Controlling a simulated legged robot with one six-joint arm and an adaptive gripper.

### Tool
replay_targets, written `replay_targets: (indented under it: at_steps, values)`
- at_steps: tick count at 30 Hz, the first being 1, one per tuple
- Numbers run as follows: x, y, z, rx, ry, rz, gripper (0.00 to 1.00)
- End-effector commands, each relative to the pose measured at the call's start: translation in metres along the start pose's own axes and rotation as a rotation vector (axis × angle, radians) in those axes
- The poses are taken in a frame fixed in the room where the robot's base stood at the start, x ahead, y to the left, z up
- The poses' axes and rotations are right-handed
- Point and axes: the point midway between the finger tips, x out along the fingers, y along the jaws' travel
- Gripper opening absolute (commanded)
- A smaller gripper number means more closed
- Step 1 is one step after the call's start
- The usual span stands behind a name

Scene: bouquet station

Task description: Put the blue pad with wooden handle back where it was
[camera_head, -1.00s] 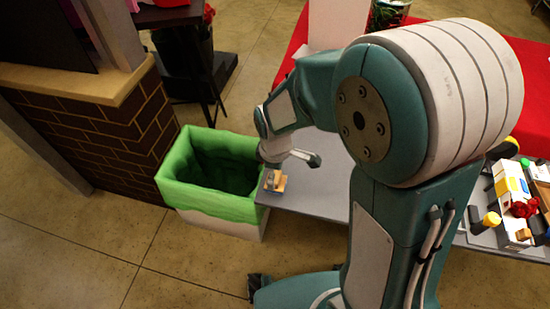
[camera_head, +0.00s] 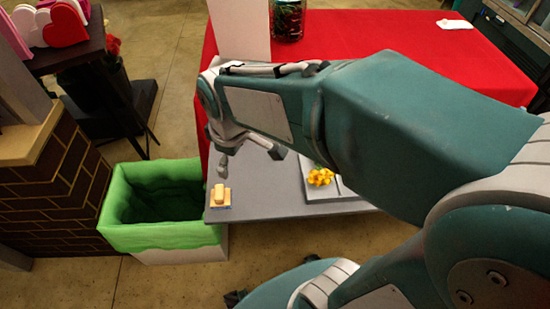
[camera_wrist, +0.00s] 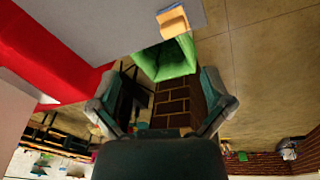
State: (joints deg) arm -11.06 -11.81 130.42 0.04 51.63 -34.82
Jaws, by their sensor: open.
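The blue pad with its wooden handle (camera_head: 219,195) lies on the left front corner of the grey table (camera_head: 280,205), next to the green-lined bin. Its light wooden block shows on top, with a thin blue edge below. The wrist view also shows the pad's handle (camera_wrist: 173,22) near the top, at the table edge. My gripper (camera_head: 248,158) is open and empty, above the table and behind the pad, apart from it. Its two spread fingers (camera_wrist: 160,78) show in the wrist view with nothing between them.
The green-lined bin (camera_head: 112,226) stands left of the table corner. A grey tray (camera_head: 336,192) with yellow flowers (camera_head: 319,177) is on the table to the right. A red-covered table (camera_head: 385,40) with a jar (camera_head: 288,18) stands behind. A brick-pattern counter (camera_head: 62,185) is at left.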

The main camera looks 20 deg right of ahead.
Motion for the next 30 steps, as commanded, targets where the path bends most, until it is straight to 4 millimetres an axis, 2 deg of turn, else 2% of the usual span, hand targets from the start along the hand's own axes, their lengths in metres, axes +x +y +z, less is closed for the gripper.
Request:
replay_targets:
  at_steps: [1,6,13,18,30]
  values:
    - [-0.014,0.001,0.012,0.085,0.033,0.027,1.00]
    - [-0.046,-0.002,0.049,0.372,0.131,0.093,1.00]
    - [-0.072,-0.012,0.090,0.696,0.258,0.151,1.00]
    - [-0.076,-0.015,0.100,0.785,0.294,0.161,1.00]
    - [-0.076,-0.015,0.100,0.787,0.294,0.160,1.00]
